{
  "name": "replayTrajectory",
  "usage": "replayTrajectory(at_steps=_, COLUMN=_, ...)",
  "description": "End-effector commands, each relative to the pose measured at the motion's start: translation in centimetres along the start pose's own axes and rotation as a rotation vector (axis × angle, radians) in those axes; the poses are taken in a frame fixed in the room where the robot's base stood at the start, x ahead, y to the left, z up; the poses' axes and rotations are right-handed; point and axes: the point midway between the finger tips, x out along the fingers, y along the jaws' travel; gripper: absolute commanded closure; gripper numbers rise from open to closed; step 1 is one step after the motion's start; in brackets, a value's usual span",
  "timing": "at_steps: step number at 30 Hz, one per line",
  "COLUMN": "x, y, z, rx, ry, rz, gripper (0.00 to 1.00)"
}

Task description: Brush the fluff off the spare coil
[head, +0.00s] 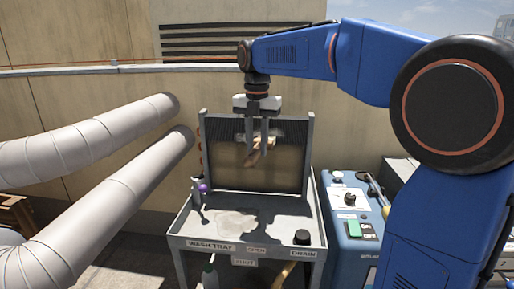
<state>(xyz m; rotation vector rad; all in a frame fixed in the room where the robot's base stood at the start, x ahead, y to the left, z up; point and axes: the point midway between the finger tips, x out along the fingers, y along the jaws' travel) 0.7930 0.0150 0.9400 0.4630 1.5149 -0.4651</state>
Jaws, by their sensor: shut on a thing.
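The spare coil (289,131), a dark finned panel in a grey frame, stands upright at the back of the wash tray (245,244). Its upper band is dark and its middle and lower face look tan; I cannot tell whether that tan is fluff. My gripper (259,143) hangs down in front of the coil, shut on a brush (256,156) with a wooden handle. The brush is tilted near the middle of the coil. Its bristles are too small to make out, and I cannot tell whether it touches the fins.
A small bottle with a purple top (203,188) stands at the tray's left. A black drain knob (302,237) is at its front right. A blue machine (352,223) stands to the right. Two large pale ducts (90,140) come in from the left. A wall is behind.

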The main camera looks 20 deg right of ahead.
Motion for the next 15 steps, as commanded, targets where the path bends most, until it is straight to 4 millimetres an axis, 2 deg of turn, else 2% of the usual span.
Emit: replayTrajectory(at_steps=15, x=-2.9, y=0.1, z=0.2, rx=0.000, ry=-0.002, rz=0.001, gripper=1.00)
